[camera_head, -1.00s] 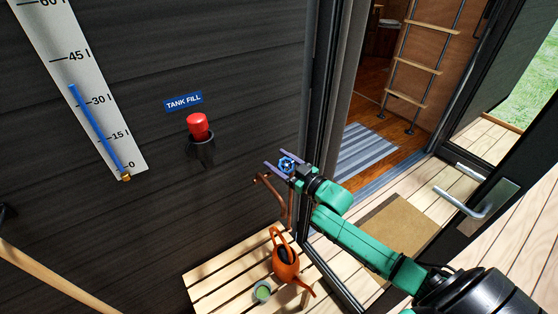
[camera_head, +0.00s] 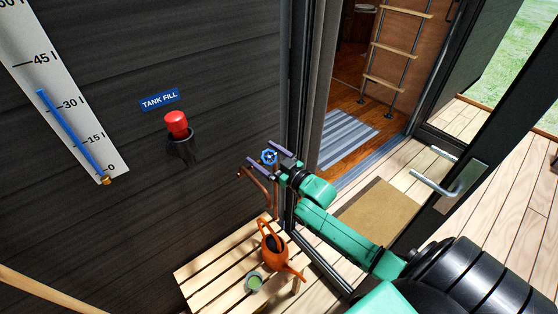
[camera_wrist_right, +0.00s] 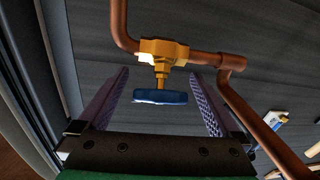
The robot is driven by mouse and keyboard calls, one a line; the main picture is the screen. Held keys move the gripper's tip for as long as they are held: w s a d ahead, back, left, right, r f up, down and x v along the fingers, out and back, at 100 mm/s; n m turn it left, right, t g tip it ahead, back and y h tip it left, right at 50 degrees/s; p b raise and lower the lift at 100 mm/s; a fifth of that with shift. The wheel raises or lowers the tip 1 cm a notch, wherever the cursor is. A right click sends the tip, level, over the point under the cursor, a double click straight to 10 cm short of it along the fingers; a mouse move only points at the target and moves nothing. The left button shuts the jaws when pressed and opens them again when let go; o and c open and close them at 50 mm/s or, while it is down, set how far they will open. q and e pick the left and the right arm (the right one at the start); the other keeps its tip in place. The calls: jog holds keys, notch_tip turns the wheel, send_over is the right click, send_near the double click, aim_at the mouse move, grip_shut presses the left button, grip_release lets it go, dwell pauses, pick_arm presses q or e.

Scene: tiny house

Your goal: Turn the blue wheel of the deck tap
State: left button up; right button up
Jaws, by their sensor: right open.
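The blue wheel (camera_head: 269,157) of the deck tap shows at the dark wall, beside the door frame. In the right wrist view the blue wheel (camera_wrist_right: 160,97) is seen edge-on, on a brass valve body (camera_wrist_right: 163,52) joined to copper pipe (camera_wrist_right: 232,62). My right gripper (camera_head: 269,160) is open, with one purple finger on each side of the wheel. In the right wrist view the fingers (camera_wrist_right: 160,90) stand apart from the wheel, with a gap on both sides. My left gripper is not in view.
A slatted wooden bench (camera_head: 215,272) stands below the tap, with an orange watering can (camera_head: 274,250) and a small green-filled pot (camera_head: 254,281) on it. A red-capped tank fill (camera_head: 177,124) is on the wall. The glass door with a handle (camera_head: 437,182) stands open at right.

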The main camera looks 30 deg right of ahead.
jog(key=v, duration=1.3)
jog(key=shift+s, duration=0.25)
jog(key=shift+r, duration=0.1)
jog(key=b+x, duration=0.3)
jog(key=x, duration=0.9)
jog(key=shift+b, duration=0.4)
